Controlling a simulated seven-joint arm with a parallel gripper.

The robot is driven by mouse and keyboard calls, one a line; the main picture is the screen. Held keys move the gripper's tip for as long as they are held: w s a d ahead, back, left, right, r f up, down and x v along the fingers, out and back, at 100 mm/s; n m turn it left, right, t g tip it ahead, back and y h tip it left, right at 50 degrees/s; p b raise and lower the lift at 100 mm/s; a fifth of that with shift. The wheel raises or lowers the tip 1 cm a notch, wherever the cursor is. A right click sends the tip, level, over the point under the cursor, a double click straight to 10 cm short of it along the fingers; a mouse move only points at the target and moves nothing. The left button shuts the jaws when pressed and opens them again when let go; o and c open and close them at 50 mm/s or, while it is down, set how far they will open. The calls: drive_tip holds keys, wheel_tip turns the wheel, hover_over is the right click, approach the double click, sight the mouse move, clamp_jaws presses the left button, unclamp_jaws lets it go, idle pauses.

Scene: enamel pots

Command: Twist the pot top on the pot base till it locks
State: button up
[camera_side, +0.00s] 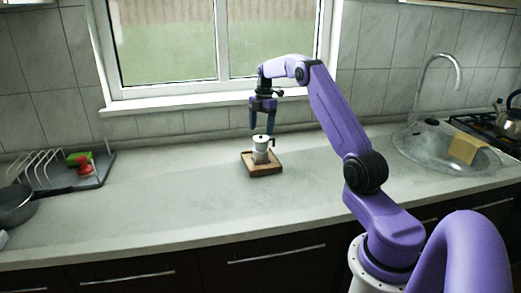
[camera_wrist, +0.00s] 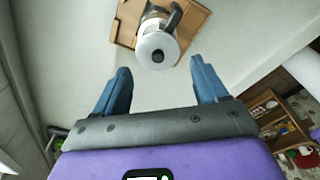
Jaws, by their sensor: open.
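A small moka pot stands upright on a wooden tray (camera_side: 265,169) on the counter. Its pale pot top (camera_side: 261,142) has a dark knob and a dark handle. The pot base (camera_side: 260,157) is below it, and I cannot tell how tightly the two fit. In the wrist view the pot top (camera_wrist: 157,50) shows from above, ahead of the fingers, with the wooden tray (camera_wrist: 126,22) around it. My gripper (camera_side: 262,128) is just above the pot in the side view. In the wrist view my gripper (camera_wrist: 160,84) has its blue fingers wide apart with nothing between them.
A dish rack (camera_side: 62,172) with a red and green item and a dark pan (camera_side: 14,207) are at the left. The counter around the tray is clear.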

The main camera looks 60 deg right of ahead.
drive_tip(key=shift+r, duration=2.35)
